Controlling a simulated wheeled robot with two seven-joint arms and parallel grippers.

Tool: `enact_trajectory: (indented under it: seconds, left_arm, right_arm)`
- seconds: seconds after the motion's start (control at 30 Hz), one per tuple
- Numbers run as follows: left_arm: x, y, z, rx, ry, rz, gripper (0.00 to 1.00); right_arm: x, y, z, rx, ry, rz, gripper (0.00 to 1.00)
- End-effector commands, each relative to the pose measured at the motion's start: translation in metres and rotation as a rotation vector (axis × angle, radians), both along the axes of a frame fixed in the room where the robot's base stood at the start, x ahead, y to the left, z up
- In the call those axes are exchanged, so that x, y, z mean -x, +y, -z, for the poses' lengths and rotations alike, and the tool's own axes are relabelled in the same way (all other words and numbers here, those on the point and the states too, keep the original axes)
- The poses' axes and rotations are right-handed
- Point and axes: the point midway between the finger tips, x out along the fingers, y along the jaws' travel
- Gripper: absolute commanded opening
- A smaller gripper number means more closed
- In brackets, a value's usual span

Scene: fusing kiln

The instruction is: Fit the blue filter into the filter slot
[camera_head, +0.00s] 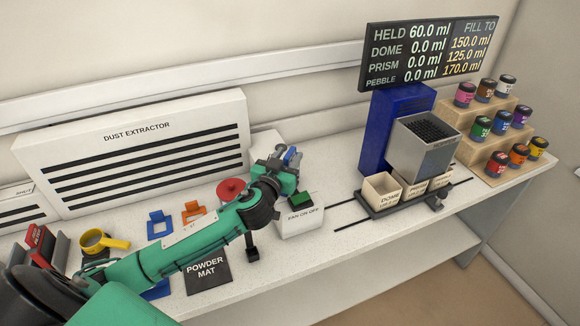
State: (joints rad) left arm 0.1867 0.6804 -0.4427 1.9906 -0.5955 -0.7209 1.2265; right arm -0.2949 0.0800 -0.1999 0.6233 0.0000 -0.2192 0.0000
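My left gripper (284,161) is at the far end of my green arm, above the white fan on/off box (302,222) and right of the dust extractor (128,131). A blue bracket-like piece (159,225) stands on the bench left of my arm, beside a similar orange one (193,211). The filter slot cannot be made out; my gripper and wrist hide part of that area. My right gripper is out of view.
A red disc (231,188) lies behind my forearm. The powder mat (207,272) and a yellow cup (95,240) are near my arm. A blue dispenser (385,120), bins on a rail (348,226) and stepped jars (489,140) stand to the right.

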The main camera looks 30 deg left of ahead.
Motion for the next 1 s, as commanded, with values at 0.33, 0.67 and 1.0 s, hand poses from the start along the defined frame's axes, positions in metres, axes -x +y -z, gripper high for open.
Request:
enact_trajectory:
  seconds: [0.33, 0.67, 1.0]
  left_arm:
    - [-0.018, 0.002, 0.001, 0.001, 0.001, 0.0, 0.4]
    - [-0.018, 0.001, 0.001, 0.001, 0.001, 0.0, 0.0]
    - [-0.018, 0.001, 0.0, 0.001, 0.0, 0.0, 0.0]
  right_arm:
    - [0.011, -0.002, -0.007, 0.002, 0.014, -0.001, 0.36]
    - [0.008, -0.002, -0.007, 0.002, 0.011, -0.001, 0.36]
    - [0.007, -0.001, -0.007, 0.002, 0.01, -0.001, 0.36]
